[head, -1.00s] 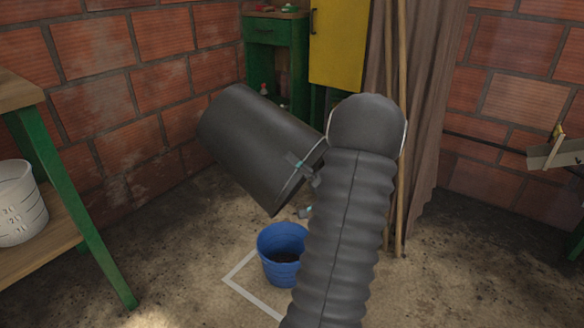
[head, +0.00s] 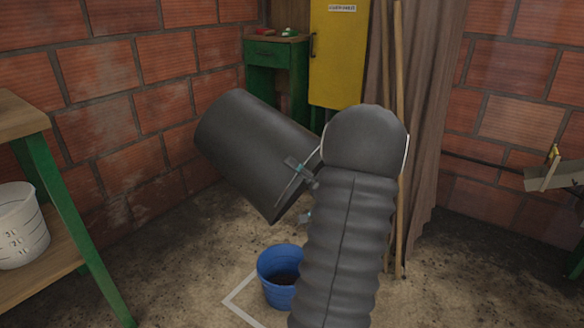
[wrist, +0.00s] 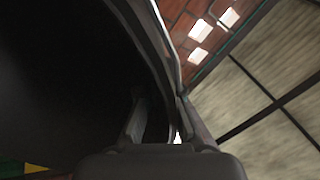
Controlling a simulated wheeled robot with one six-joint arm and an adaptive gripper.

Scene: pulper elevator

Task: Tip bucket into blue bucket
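The large dark grey bucket (head: 250,148) is in the air, tipped on its side with its mouth toward the lower right. My gripper (head: 299,170) shows in part at its rim; my arm hides much of that side. In the wrist view, the fingers (wrist: 165,125) are closed on the bucket's rim, and its black inside (wrist: 60,85) fills the left. The blue bucket (head: 267,268) stands upright on the floor, below and slightly right of the dark bucket's mouth. Dark, reddish-brown material shows inside it. My arm partly covers its right side. Nothing is visibly falling between them.
A green-legged wooden table (head: 50,272) with a white measuring bucket (head: 20,226) stands left. A green cabinet (head: 275,55), yellow cabinet (head: 335,60), brown curtain (head: 430,120) and poles are behind. A pale marked outline (head: 238,303) lies by the blue bucket. The floor around is mostly clear.

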